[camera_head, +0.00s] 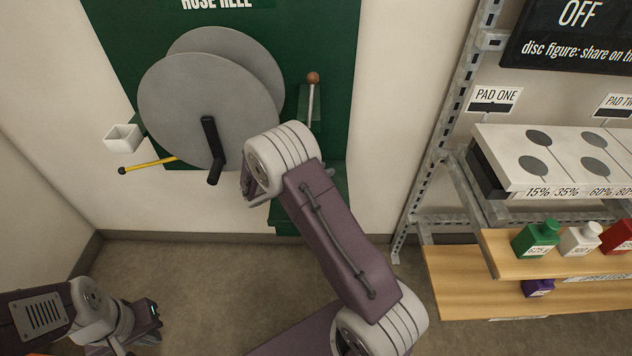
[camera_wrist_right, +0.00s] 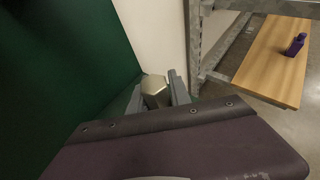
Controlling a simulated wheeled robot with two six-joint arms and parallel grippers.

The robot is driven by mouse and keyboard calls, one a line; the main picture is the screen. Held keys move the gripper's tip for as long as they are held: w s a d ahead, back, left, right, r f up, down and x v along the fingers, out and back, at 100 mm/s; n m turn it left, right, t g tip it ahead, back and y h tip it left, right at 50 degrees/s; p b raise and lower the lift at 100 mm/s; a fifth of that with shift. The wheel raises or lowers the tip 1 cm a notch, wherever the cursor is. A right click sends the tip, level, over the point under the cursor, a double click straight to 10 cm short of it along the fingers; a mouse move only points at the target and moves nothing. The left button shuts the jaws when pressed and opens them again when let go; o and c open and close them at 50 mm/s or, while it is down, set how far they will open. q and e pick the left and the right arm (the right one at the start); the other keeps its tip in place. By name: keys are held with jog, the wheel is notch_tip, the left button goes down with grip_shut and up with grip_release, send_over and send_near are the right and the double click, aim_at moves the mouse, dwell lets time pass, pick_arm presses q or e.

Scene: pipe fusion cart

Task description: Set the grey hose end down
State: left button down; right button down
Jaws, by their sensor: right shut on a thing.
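My right gripper (camera_head: 250,190) is in front of the green hose reel board, below and right of the grey reel discs, mostly hidden by its own wrist in the head view. In the right wrist view its two grey fingers (camera_wrist_right: 157,97) are shut on a pale, brassy-grey six-sided piece, the hose end (camera_wrist_right: 154,86). Whether its underside touches anything is hidden. My left gripper (camera_head: 148,314) is low at the left over the floor; its fingers are too unclear to tell open from shut.
The hose reel (camera_head: 190,95) has a black crank (camera_head: 210,145) and a yellow lever (camera_head: 148,165). A green ledge (camera_head: 285,215) sits beneath my right wrist. A lever with a brown knob (camera_head: 312,78) stands above. Metal shelving with bottles (camera_head: 537,238) is at right.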

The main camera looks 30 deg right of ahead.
jog(key=w+f, duration=0.1)
jog(key=f, duration=0.1)
jog(key=w+f+b, duration=0.1)
jog(key=f, duration=0.1)
jog(key=w+f, duration=0.1)
jog(key=shift+w+d+f, duration=0.15)
jog(key=shift+f, duration=0.25)
jog(key=shift+w+f, duration=0.1)
jog(key=shift+f, duration=0.05)
jog(key=shift+f+b, duration=0.1)
jog(key=shift+b, duration=0.2)
jog(key=c, duration=1.2)
grip_release()
